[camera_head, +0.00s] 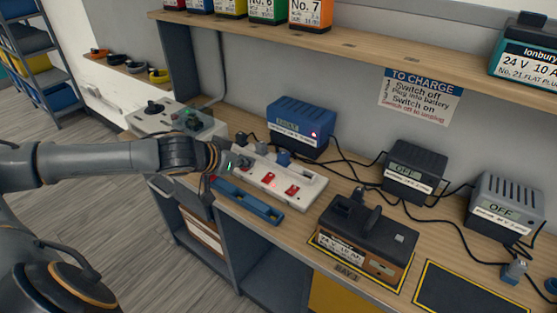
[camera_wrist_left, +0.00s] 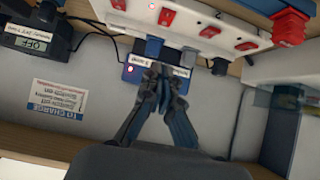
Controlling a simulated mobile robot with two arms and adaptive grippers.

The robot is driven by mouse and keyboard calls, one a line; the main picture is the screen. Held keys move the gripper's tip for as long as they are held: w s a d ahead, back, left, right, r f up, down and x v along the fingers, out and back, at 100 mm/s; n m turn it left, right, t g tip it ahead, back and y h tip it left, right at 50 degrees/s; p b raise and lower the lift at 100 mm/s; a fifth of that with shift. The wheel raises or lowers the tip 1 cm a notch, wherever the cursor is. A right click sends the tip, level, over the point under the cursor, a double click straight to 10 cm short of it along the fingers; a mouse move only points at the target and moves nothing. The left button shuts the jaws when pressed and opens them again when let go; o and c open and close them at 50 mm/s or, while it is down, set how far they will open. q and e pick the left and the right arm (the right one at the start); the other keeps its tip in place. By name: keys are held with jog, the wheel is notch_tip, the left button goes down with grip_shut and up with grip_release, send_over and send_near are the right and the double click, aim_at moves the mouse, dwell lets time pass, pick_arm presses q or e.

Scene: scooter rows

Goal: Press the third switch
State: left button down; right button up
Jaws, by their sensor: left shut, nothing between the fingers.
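A white power strip (camera_head: 310,180) with red switches lies on the workbench. In the head view two red switches show clearly, one near the strip's middle (camera_head: 268,177) and one near its right end (camera_head: 292,190). My left gripper (camera_head: 240,161) is over the strip's left part and hides some of it. In the left wrist view the strip (camera_wrist_left: 187,10) crosses the top, with several red switches in a row, including one (camera_wrist_left: 209,31) right of my gripper. My left gripper (camera_wrist_left: 164,72) is shut and empty there; contact with a switch cannot be told. My right gripper is out of view.
A blue charger (camera_head: 300,122) with a red light stands behind the strip. A blue tray (camera_head: 247,200) lies in front of it. A dark battery (camera_head: 365,235) and two grey chargers reading OFF stand to the right. Cables run along the bench; a shelf overhangs it.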

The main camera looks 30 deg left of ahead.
pick_arm(q)
jog(key=p, duration=0.1)
send_over(265, 180)
notch_tip(265, 180, down, 5)
jog(key=shift+d+f, duration=0.1)
notch_tip(265, 180, down, 3)
jog(key=shift+r, duration=0.1)
jog(key=shift+f, duration=0.6)
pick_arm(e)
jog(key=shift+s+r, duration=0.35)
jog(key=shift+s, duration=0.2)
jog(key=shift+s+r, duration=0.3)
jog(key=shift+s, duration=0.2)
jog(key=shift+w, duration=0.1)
